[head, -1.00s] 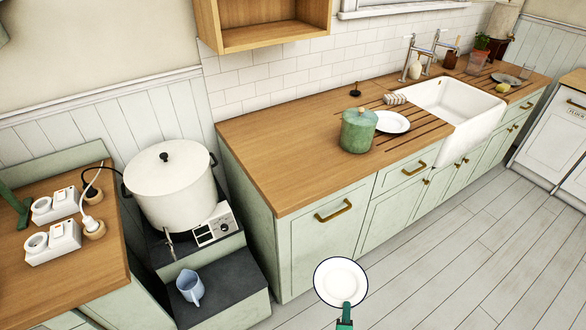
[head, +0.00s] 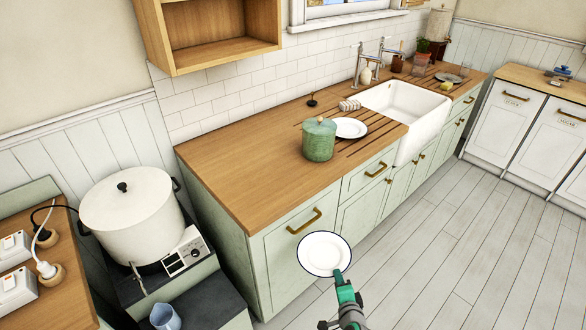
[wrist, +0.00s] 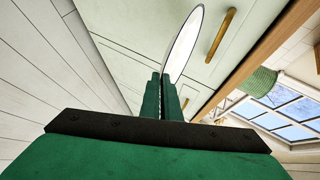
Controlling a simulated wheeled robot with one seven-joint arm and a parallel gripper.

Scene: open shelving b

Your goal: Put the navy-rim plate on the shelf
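The navy-rim plate (head: 324,254) is white with a thin dark blue rim. My green gripper (head: 340,277) is shut on the plate's near edge and holds it in the air in front of the counter drawers. In the wrist view the plate (wrist: 183,45) shows nearly edge-on between the two green fingers (wrist: 165,85). The open wooden shelf (head: 225,57) hangs on the wall above the left part of the counter. Its visible compartment looks empty, but its top is cut off by the frame.
A green lidded pot (head: 319,141) stands on the wooden counter (head: 245,160), with a white plate (head: 350,128) beside it. The counter's left part is clear. A large white pot (head: 133,215) stands at left. A white sink (head: 400,108) lies to the right.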

